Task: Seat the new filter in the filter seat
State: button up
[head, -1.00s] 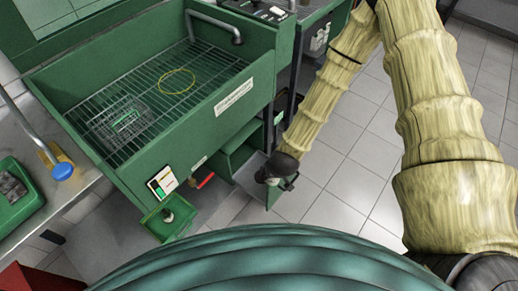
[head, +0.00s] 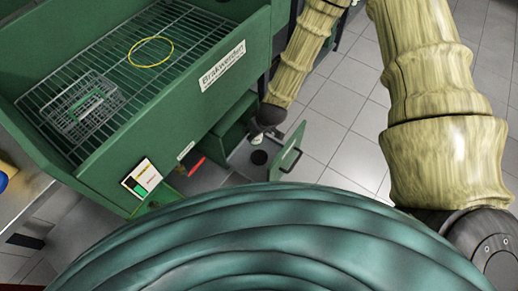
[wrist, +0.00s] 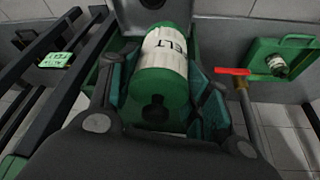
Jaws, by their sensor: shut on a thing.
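My gripper (wrist: 168,95) is shut on a filter (wrist: 165,60), a green cylinder with a white, lettered label. Its near end face shows a dark socket. In the head view my gripper (head: 264,128) is low at the washer's open lower compartment, with a small pale part of the filter (head: 257,139) just visible below it. A dark round opening (head: 259,157) lies on the compartment's floor beneath; I cannot tell whether it is the filter seat. The filter is apart from this opening in the head view.
The green parts washer (head: 190,110) has a wire rack holding a basket (head: 82,105) and a yellow ring (head: 151,52). A red lever (head: 197,167) is left of the open compartment door (head: 292,147). The wrist view shows a green tray (wrist: 275,58) with another labelled canister (wrist: 277,64).

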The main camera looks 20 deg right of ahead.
jog(key=w+d+f+n+g+y+b, duration=0.1)
jog(key=w+f+n+b, duration=0.2)
jog(key=f+b, duration=0.7)
jog(key=w+d+f+n+g+y+b, duration=0.1)
jog(key=f+n+b, duration=0.6)
jog(key=b, duration=0.9)
notch_tip(320, 180, down, 4)
jog(key=shift+w+d+r+g+y, duration=0.1)
jog(key=shift+w+d+g+y, duration=0.4)
jog(key=shift+w, duration=0.45)
jog(key=shift+d, duration=0.1)
jog(key=shift+f+b, duration=2.6)
jog(key=shift+f, duration=0.25)
jog(key=shift+s+d+p, duration=0.1)
jog(key=shift+d+p, duration=0.05)
jog(key=shift+p, duration=0.65)
jog(key=shift+f, duration=0.55)
jog(key=o, duration=0.8)
